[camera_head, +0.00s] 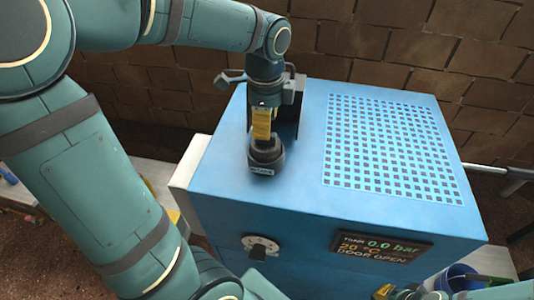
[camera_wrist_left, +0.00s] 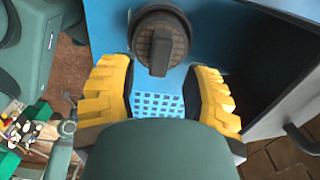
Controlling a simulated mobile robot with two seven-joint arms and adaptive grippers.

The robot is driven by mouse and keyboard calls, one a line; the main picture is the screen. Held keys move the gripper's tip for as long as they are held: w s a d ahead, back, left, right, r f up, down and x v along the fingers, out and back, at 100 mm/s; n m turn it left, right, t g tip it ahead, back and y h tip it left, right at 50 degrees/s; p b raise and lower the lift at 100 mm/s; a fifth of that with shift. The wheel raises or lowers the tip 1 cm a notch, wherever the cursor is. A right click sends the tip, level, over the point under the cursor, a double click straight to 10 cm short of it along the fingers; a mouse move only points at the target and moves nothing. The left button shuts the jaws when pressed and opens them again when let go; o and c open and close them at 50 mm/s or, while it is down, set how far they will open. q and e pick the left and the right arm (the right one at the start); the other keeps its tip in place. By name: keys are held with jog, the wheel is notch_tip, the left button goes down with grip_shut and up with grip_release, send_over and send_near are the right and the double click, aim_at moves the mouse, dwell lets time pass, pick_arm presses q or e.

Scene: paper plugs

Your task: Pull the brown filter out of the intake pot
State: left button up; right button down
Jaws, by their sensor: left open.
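The intake pot (camera_head: 266,158) is a dark round pot with a small label, on top of the blue machine. In the left wrist view, the brown filter (camera_wrist_left: 176,34) shows as a ribbed round face inside the pot's dark rim (camera_wrist_left: 140,22). A dark upright grip bar crosses the filter's middle. My left gripper (camera_head: 262,130) is above and behind the pot in the head view. In the left wrist view its yellow fingers (camera_wrist_left: 160,86) are apart, with nothing between them, just short of the bar. My right gripper (camera_head: 384,291) shows only partly at the bottom edge.
The blue machine (camera_head: 230,190) has a perforated panel (camera_head: 390,145), a knob (camera_head: 260,247) and a display (camera_head: 382,246) reading "DOOR OPEN". A dark upright part (camera_head: 291,112) stands beside my left gripper. A blue bucket (camera_head: 458,279) is at lower right. A brick wall is behind.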

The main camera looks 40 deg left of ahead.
aim_at(266, 148)
pick_arm(q)
jog(key=shift+f, duration=0.1)
dwell(0.3)
jog(key=shift+f+b, duration=1.3)
jog(key=shift+f, duration=0.6)
grip_shut()
